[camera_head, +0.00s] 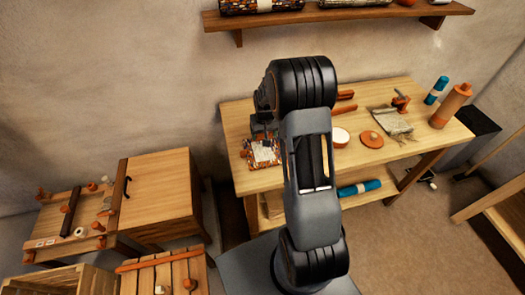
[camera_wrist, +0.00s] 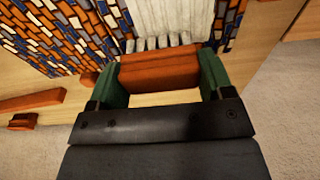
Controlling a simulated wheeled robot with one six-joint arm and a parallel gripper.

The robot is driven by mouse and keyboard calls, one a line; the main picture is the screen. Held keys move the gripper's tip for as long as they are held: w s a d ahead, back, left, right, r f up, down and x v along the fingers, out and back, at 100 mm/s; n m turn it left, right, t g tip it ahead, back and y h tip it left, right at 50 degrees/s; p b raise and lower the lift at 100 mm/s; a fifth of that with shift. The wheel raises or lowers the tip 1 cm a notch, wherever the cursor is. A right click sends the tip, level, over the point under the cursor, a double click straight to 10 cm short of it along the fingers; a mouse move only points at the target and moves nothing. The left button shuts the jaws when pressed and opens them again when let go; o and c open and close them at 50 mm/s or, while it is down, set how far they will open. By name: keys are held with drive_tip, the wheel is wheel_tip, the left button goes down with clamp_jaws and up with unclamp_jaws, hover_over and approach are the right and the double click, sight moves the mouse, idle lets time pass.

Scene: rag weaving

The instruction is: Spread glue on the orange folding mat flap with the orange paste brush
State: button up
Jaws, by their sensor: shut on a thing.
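My gripper (camera_wrist: 162,78) is shut on the orange paste brush (camera_wrist: 160,62), with one green finger on each side of its orange body. The brush's pale bristles point away from me, over or against a whitish patch on the mat. The folding mat (camera_wrist: 62,30) has an orange, blue and cream brick pattern. In the head view the mat (camera_head: 250,162) lies at the table's left end, with my gripper (camera_head: 264,135) just over it. The arm and gripper hide part of the mat; the bristles' exact contact cannot be told.
On the table (camera_head: 240,115) stand a bowl with white contents (camera_head: 340,136), an orange round lid (camera_head: 372,139), a grey cloth (camera_head: 391,121), an orange bottle (camera_head: 451,106) and a blue roll (camera_head: 436,90). A shelf hangs above.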

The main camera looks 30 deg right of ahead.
drive_tip(key=shift+w, duration=0.2)
drive_tip(key=shift+r, duration=0.1)
drive_tip(key=shift+r+p, duration=0.5)
drive_tip(key=shift+r, duration=0.2)
drive_tip(key=p, duration=0.3)
drive_tip(key=shift+f, duration=0.2)
